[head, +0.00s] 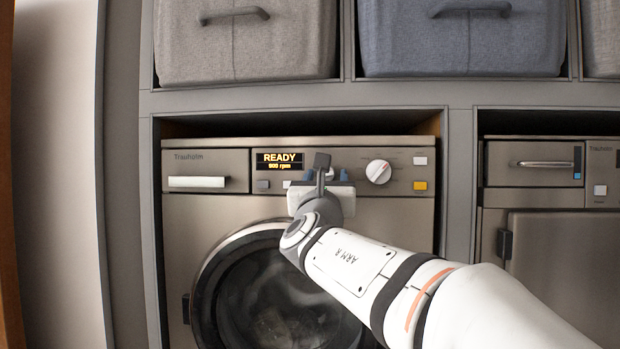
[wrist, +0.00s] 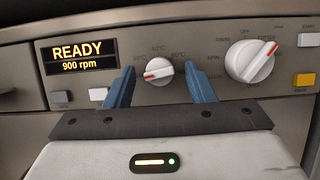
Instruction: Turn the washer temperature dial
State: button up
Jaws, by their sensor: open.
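The temperature dial (wrist: 158,70) is a small round white knob with a red pointer mark, with degree markings printed around it. In the wrist view it sits between the two blue fingers of my gripper (wrist: 160,88), which is open. I cannot tell whether the fingers reach around the knob or stop short of it. In the head view my gripper (head: 322,175) is in front of the washer's panel (head: 225,207) and hides this dial. The washer display (head: 279,161) reads READY and 900 rpm; it also shows in the wrist view (wrist: 80,57).
A larger white program dial (head: 378,171) is right of my gripper. A white button (head: 420,160) and a yellow button (head: 420,186) lie farther right. The detergent drawer (head: 204,170) is at left, the round door (head: 213,270) below. Cloth bins (head: 245,45) sit on the shelf above.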

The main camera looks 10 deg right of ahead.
jog(key=shift+c, duration=0.3)
jog(key=c, duration=0.9)
jog(key=shift+f, duration=0.1)
jog(key=shift+m+b, duration=0.35)
jog(key=shift+m, duration=0.05)
jog(key=m+h+b, duration=0.1)
jog(key=m, duration=0.1)
jog(key=shift+a+f+m+g+h+b, duration=0.15)
jog(key=shift+m+g+h+b, duration=0.15)
jog(key=shift+g+h+b, duration=0.1)
jog(key=shift+w+a+r+m+g+h+b, duration=0.3)
jog(key=shift+m+g, duration=0.9)
jog(key=shift+m, duration=2.25)
jog(key=shift+s+d+r+m+g+h+b, duration=0.15)
jog(key=shift+m+g+h+b, duration=0.7)
jog(key=shift+m, duration=2.55)
jog(key=shift+w+a+r+m+g+h+p, duration=0.15)
jog(key=shift+m+g, duration=1.4)
jog(key=shift+m, duration=1.9)
jog(key=shift+s, duration=0.1)
